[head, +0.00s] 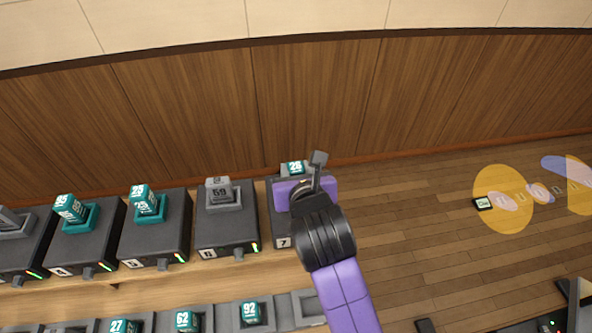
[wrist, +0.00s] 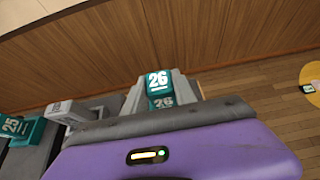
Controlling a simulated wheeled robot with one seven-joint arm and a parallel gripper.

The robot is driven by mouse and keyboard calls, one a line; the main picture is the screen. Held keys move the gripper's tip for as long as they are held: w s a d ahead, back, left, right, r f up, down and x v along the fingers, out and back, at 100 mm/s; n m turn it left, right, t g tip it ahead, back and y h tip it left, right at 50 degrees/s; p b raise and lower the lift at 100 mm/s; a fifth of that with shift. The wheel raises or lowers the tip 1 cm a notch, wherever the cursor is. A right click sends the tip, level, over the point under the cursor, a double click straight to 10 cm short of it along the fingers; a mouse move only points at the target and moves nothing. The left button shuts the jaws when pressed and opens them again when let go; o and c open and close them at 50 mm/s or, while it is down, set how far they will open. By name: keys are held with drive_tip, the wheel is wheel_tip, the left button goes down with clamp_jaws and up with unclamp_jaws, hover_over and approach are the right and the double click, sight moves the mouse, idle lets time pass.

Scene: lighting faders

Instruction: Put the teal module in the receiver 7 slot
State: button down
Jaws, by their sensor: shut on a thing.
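The teal module marked 26 (head: 295,168) shows just past my gripper (head: 304,184) in the head view, over the far part of the receiver 7 box (head: 284,242). My gripper is shut on the module. In the wrist view the module (wrist: 158,82) stands up beyond the purple gripper body, with grey surfaces beside it. The receiver 7 slot and the module's lower end are mostly hidden by my gripper, so I cannot tell whether the module is seated or held above the slot.
To the left stand receivers with a grey module marked 59 (head: 220,192) and teal modules marked 25 (head: 146,204) and 95 (head: 72,208). A nearer row holds teal modules including 92 (head: 250,313). Open wooden floor (head: 420,220) lies to the right; a wall (head: 180,120) stands behind.

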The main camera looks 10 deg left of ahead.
drive_tip(key=shift+f, duration=0.35)
drive_tip(key=shift+f, duration=0.1)
drive_tip(key=c, duration=1)
unclamp_jaws()
drive_tip(key=shift+s, duration=0.1)
drive_tip(key=v, duration=1.2)
drive_tip(key=shift+b, duration=0.35)
